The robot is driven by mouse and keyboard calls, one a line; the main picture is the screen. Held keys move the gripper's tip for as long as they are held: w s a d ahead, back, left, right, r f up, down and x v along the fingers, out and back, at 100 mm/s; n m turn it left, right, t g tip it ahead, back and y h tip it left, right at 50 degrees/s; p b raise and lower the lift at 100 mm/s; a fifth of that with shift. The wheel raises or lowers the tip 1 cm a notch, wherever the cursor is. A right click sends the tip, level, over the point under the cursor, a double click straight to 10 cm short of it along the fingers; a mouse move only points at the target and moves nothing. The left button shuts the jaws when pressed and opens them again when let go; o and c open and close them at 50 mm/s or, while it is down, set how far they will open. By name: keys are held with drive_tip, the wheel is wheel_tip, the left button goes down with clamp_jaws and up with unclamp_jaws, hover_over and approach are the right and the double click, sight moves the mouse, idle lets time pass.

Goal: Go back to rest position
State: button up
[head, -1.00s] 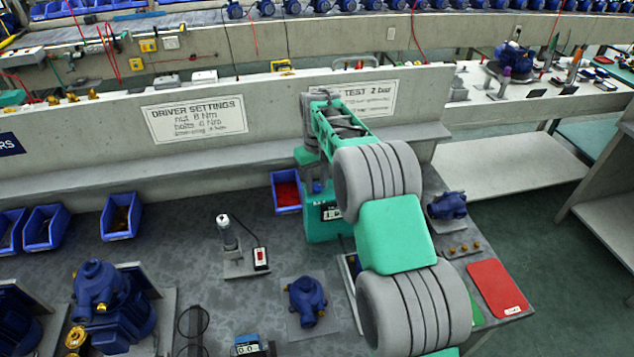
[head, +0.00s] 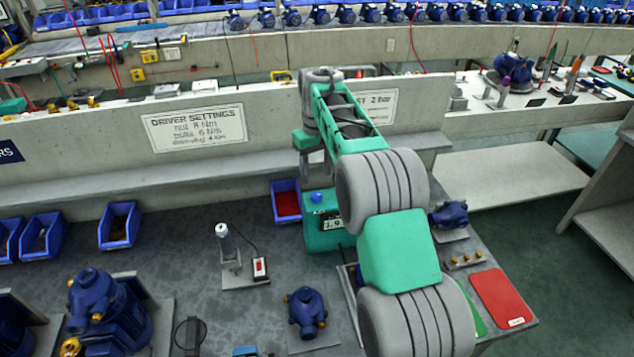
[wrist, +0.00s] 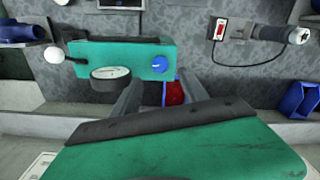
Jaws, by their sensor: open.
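My gripper (head: 316,178) hangs above the back of the bench, in front of the wall sign. In the wrist view its two grey fingers (wrist: 155,90) stand apart with nothing between them. The green test box (head: 326,236) stands on the bench below my gripper, partly hidden by my arm. In the wrist view the box (wrist: 120,55) shows a round gauge (wrist: 111,80) and a blue knob (wrist: 159,64). The fingers look apart from the knob. A red-filled blue bin (head: 287,203) is beside the box.
A blue pump part (head: 305,308) sits on a plate at the front. A driver in a stand (head: 228,250) is left of the box. A larger pump (head: 100,305) is at front left. Another blue part (head: 449,214) and a red mat (head: 502,298) lie right of my arm.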

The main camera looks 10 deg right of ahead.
idle(0.3)
drive_tip(key=s+r+m+t, duration=0.1)
drive_tip(key=s+r, duration=0.2)
drive_tip(key=s, duration=0.8)
drive_tip(key=s+r+m+t, duration=0.15)
drive_tip(key=s+r, duration=0.25)
drive_tip(key=s, duration=0.6)
drive_tip(key=s+f+t, duration=0.1)
drive_tip(key=s+f, duration=0.4)
drive_tip(key=s, duration=0.4)
drive_tip(key=shift+s+f, duration=0.3)
drive_tip(key=shift+s, duration=0.1)
